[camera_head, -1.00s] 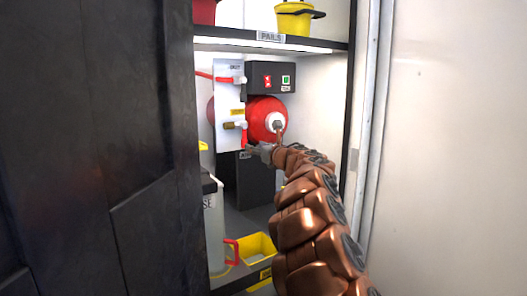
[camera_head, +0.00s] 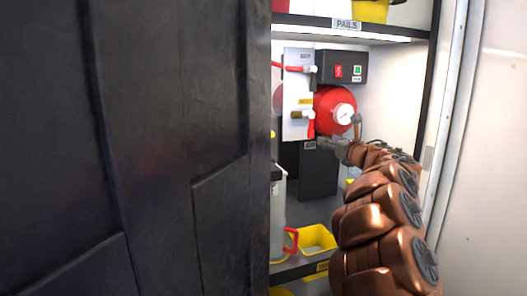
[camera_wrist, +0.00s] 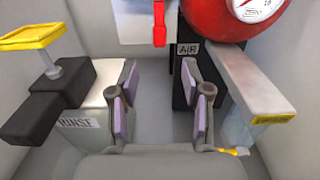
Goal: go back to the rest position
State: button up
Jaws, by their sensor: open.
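My gripper (camera_wrist: 162,108) is open in the wrist view, with its two purple-padded fingers apart and nothing between them. In the head view my gripper (camera_head: 325,143) is inside the cabinet, just in front of the white valve panel (camera_head: 294,95) and below the red tank (camera_head: 334,110). My brown arm reaches in from the lower right. The red tank with its gauge (camera_wrist: 262,8) shows at the top right of the wrist view. A red lever handle (camera_wrist: 159,22) hangs at the top middle, beyond the fingers.
A dark door (camera_head: 140,150) covers the left of the head view. The PAILS shelf (camera_head: 300,26) is above the arm. A yellow bin (camera_head: 318,240) sits below. The wrist view shows the RINSE container (camera_wrist: 80,120) at left and the AIR block (camera_wrist: 185,85) behind the right finger.

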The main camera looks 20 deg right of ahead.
jog(key=s+d+r+m+g+h+p, duration=0.1)
jog(key=s+r+m+h+p, duration=0.1)
jog(key=r+m+h+p, duration=0.35)
jog(key=s+d+r+m+h+p, duration=0.1)
jog(key=s+r+m+h+p, duration=0.15)
jog(key=r+m, duration=0.45)
jog(key=s+r+m+g+h+p, duration=0.3)
jog(key=s+m+g+p, duration=0.15)
jog(key=s+m, duration=0.35)
jog(key=s+a+f+m+g+y+p, duration=0.35)
jog(key=s+a+f+m+p, duration=0.25)
jog(key=s+a, duration=0.3)
jog(key=s+a+f+m+g+y+p, duration=0.3)
jog(key=s+a+f+m+g+p, duration=0.3)
jog(key=s+a, duration=0.4)
jog(key=s+a+f+m+g+y+p, duration=0.1)
jog(key=s+a+m+g+y+p, duration=0.2)
jog(key=s+a, duration=1.3)
jog(key=s+g+y+p, duration=0.1)
jog(key=s+y+p, duration=0.1)
jog(key=s+p, duration=0.1)
jog(key=shift+a+f+g, duration=0.2)
jog(key=shift+f+g, duration=0.1)
jog(key=shift+g, duration=0.1)
